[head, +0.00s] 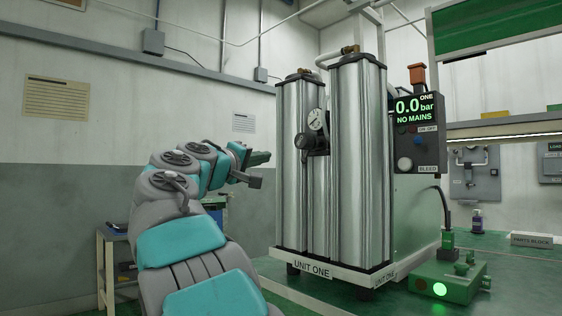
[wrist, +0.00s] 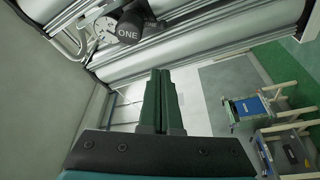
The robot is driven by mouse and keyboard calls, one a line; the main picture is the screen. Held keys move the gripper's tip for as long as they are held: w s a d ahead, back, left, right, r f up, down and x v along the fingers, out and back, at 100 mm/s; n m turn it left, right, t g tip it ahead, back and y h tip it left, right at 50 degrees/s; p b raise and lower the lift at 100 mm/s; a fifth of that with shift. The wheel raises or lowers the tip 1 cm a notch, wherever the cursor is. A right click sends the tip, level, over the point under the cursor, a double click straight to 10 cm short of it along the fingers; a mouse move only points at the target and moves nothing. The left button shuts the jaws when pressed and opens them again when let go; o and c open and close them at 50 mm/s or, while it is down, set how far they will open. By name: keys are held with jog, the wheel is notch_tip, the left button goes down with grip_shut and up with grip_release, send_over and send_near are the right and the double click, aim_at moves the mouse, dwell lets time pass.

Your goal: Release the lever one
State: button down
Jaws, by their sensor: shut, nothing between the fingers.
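My gripper (head: 266,157) is left of the columns, apart from the black part. Its green fingers (wrist: 160,76) are shut and empty.
A control box (head: 417,130) on the unit's right reads 0.0 bar, NO MAINS. A green box (head: 450,280) with a lit green lamp is on the bench at right. Small tables (wrist: 285,135) stand below right in the wrist view. Clear floor lies between.

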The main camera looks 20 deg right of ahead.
aim_at(306, 156)
jog(key=shift+a+r, duration=0.3)
jog(key=shift+r, duration=0.1)
jog(key=w+d, duration=0.1)
jog(key=d, duration=0.2)
jog(key=w+d, duration=0.1)
jog(key=d, duration=0.3)
jog(key=w+d+p, duration=0.1)
jog(key=w+d, duration=0.1)
jog(key=d, duration=0.2)
jog(key=shift+f, duration=0.1)
dwell(0.5)
